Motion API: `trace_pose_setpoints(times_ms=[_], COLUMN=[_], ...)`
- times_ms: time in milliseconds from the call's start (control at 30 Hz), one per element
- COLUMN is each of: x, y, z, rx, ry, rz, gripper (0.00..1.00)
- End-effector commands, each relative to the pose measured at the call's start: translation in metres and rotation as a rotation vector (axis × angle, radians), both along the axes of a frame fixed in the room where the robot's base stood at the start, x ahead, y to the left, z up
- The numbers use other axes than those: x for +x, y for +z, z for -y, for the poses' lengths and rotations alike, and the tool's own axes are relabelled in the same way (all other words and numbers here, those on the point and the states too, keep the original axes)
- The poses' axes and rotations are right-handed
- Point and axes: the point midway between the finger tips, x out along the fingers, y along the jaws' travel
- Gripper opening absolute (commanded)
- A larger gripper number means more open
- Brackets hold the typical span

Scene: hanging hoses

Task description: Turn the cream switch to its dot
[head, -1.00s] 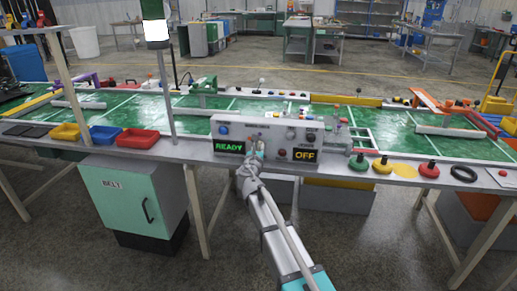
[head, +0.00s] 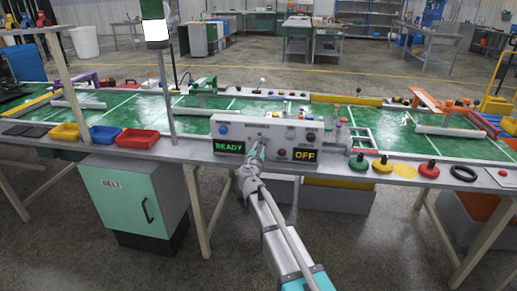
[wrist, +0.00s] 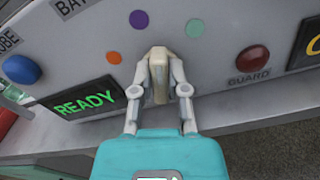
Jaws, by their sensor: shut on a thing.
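The cream switch (wrist: 158,75) is on the front of the grey control panel (wrist: 215,85). My gripper (wrist: 160,82) is shut on the switch, with one finger on each side. In the head view my gripper (head: 258,149) is at the panel and covers most of the switch.
A blue button (wrist: 21,69) and a green READY display (wrist: 85,97) are left of the switch. A red button (wrist: 252,59) marked GUARD is to its right. In the head view, an OFF display (head: 304,155) is at the panel's right end.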

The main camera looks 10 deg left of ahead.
Motion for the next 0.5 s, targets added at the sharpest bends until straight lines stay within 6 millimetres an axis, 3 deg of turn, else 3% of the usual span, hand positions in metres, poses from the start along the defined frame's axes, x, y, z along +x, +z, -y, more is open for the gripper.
trace_pose_setpoints(times_ms=[500], x=[0.0004], y=[-0.0015], z=[0.0026], rx=[0.479], ry=[-0.001], rz=[-0.030], gripper=[0.00])
